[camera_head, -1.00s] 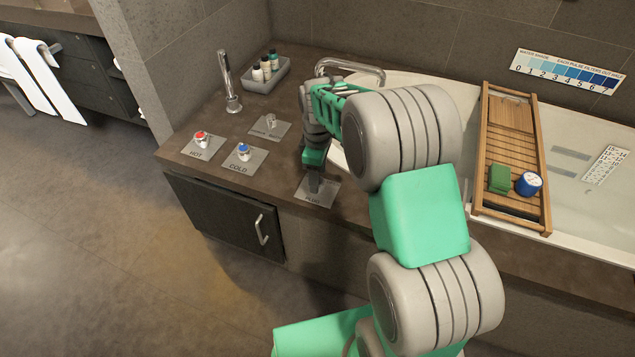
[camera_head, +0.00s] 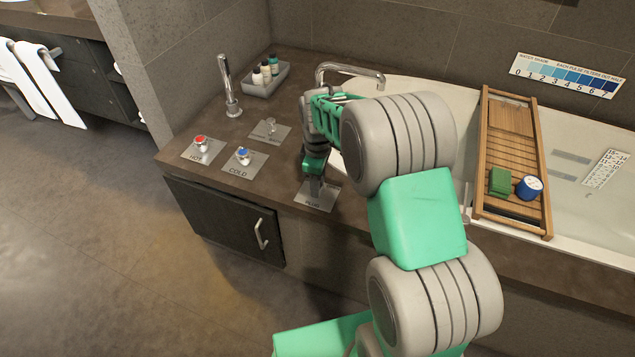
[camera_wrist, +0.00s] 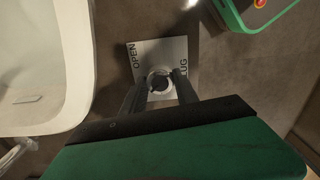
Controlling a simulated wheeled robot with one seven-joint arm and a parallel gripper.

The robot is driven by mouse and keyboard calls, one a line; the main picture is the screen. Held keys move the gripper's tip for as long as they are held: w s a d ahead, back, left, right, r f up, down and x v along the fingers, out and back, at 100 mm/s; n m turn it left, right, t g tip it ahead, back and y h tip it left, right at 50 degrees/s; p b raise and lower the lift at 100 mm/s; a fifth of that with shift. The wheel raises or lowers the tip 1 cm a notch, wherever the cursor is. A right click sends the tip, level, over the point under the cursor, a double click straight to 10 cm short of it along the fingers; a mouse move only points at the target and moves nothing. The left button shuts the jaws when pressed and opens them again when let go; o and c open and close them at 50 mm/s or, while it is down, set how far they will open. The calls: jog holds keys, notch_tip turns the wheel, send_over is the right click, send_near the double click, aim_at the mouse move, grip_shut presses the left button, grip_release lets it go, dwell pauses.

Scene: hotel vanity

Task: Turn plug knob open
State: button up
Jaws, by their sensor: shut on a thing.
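The plug plate (camera_head: 325,201) is a grey square marked PLUG at the front of the brown counter. In the wrist view the plate (camera_wrist: 144,52) shows the words OPEN and PLUG. The round plug knob (camera_wrist: 160,80) stands on it between my fingers. My gripper (camera_wrist: 160,92) points down at the plate and is shut on the knob, one finger on each side. In the head view my gripper (camera_head: 315,183) covers the knob. How far the knob is turned cannot be told.
The hot knob (camera_head: 201,144), cold knob (camera_head: 243,157) and a third knob (camera_head: 271,127) stand to the left on the counter. A faucet (camera_head: 229,88) and a bottle tray (camera_head: 264,80) are behind. The bathtub with a wooden caddy (camera_head: 498,182) lies to the right.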

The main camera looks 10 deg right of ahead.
grip_shut()
jog(key=shift+m+p, duration=0.35)
jog(key=shift+m, duration=0.05)
jog(key=shift+r+m+p, duration=0.1)
jog(key=shift+m+p, duration=0.3)
jog(key=shift+m, duration=0.3)
jog(key=m+p, duration=0.2)
jog(key=m, duration=0.3)
jog(key=m+p, duration=0.1)
jog(key=m, duration=0.3)
jog(key=shift+m+p, duration=0.3)
jog(key=shift+p, duration=0.1)
jog(key=shift+m+p, duration=0.45)
jog(key=shift+m, duration=1.55)
